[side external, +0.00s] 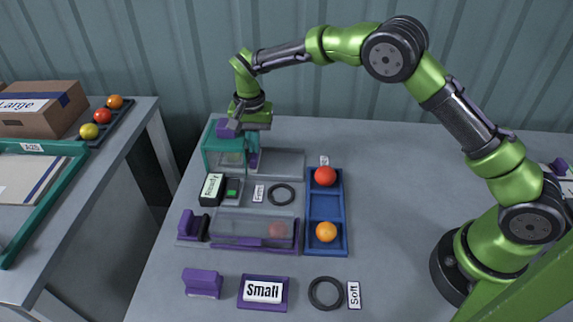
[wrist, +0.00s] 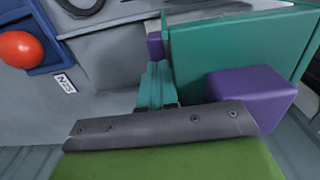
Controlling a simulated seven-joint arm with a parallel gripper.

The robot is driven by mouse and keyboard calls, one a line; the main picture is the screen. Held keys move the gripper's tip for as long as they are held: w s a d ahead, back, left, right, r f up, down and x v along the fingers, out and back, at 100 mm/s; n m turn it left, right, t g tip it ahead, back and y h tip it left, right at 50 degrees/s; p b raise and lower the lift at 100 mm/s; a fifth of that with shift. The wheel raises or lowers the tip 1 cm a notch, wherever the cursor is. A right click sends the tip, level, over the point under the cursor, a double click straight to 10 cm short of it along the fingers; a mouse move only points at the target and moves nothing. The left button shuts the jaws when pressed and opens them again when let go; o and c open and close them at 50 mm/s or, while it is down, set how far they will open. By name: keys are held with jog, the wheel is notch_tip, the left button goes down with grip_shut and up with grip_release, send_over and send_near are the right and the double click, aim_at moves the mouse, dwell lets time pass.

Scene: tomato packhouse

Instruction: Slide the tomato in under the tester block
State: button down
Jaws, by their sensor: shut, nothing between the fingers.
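The teal tester frame (side external: 212,150) stands at the back left of the table, with a purple block (side external: 228,127) on top. In the wrist view the teal frame (wrist: 225,55) and purple block (wrist: 250,95) are close beside my gripper. My gripper (side external: 248,122) is shut and empty at the frame's top right; its fingertips are hard to make out. A red tomato (side external: 325,176) and an orange tomato (side external: 326,232) sit in the blue tray (side external: 325,207). Another reddish tomato (side external: 278,230) shows through the clear cover of the front channel. Whether anything lies under the block is unclear.
A black readout box (side external: 212,188), a dark ring (side external: 281,194) and small labels lie in the middle. A purple-edged channel (side external: 240,242) crosses in front. A purple piece (side external: 202,283), the Small sign (side external: 263,291) and another ring (side external: 326,293) lie nearer. The table right of the blue tray is clear.

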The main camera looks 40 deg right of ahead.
jog(key=shift+a+f, duration=0.1)
jog(key=shift+f, duration=0.05)
jog(key=shift+w+r, duration=0.1)
jog(key=shift+r, duration=2.45)
jog(key=s+d+r+n+t+y, duration=0.1)
jog(key=s+d+r+t, duration=0.1)
jog(key=s+d+r, duration=0.35)
jog(key=s+d+r+n+t+y, duration=0.1)
jog(key=s+d+r, duration=0.1)
jog(key=s+r, duration=0.65)
jog(key=s+d+n+t, duration=0.3)
jog(key=s+t, duration=0.1)
jog(key=s, duration=1.1)
jog(key=shift+s+r, duration=0.35)
jog(key=shift+r, duration=0.05)
